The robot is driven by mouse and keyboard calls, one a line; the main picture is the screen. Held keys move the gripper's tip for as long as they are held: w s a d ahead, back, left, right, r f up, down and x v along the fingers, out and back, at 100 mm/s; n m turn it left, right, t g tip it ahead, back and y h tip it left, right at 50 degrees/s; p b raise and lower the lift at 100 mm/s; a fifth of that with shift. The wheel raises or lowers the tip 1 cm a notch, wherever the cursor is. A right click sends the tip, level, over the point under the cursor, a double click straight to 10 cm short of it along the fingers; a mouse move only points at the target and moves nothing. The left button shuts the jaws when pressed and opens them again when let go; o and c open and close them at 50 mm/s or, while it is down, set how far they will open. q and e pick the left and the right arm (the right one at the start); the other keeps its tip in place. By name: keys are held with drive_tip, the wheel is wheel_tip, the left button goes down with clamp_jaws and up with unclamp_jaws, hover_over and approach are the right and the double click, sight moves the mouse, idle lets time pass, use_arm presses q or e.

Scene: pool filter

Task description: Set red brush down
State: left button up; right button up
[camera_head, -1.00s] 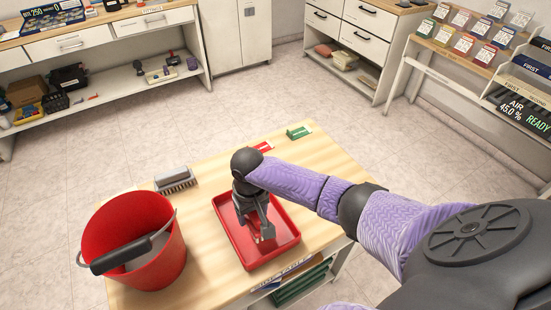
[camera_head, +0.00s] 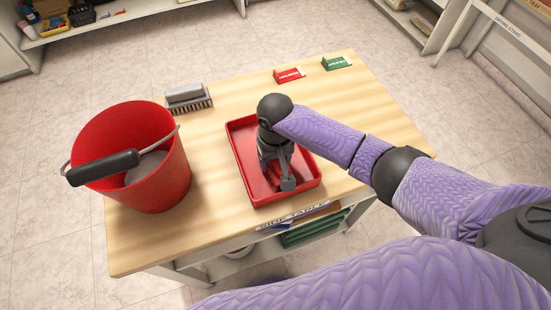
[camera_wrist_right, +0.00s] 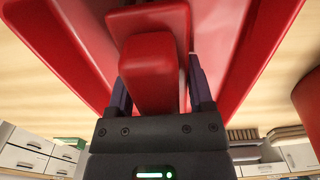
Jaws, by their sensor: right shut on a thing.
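A shallow red tray (camera_head: 240,144) lies on the wooden side table. My right gripper (camera_head: 284,180) points down inside the tray's outline. The right wrist view shows the red brush (camera_wrist_right: 150,72) as a red block between the two dark fingers (camera_wrist_right: 158,92), which are shut on it. The red tray (camera_wrist_right: 66,45) fills the space behind and around the brush there. In the head view the gripper and wrist hide most of the brush. I cannot tell whether it touches the tray floor. My left gripper is not in view.
A red bucket (camera_head: 165,178) with a black-gripped handle stands at the table's left. A red card (camera_head: 289,75) and a green card (camera_head: 336,62) stand at the back edge. Bare wood lies between bucket and tray.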

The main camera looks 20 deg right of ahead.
drive_tip(key=shift+f, duration=0.15)
drive_tip(key=o, duration=1.2)
wheel_tip(320, 180, up, 12)
drive_tip(key=p, duration=0.5)
drive_tip(key=shift+f, duration=0.1)
drive_tip(key=shift+r, duration=0.25)
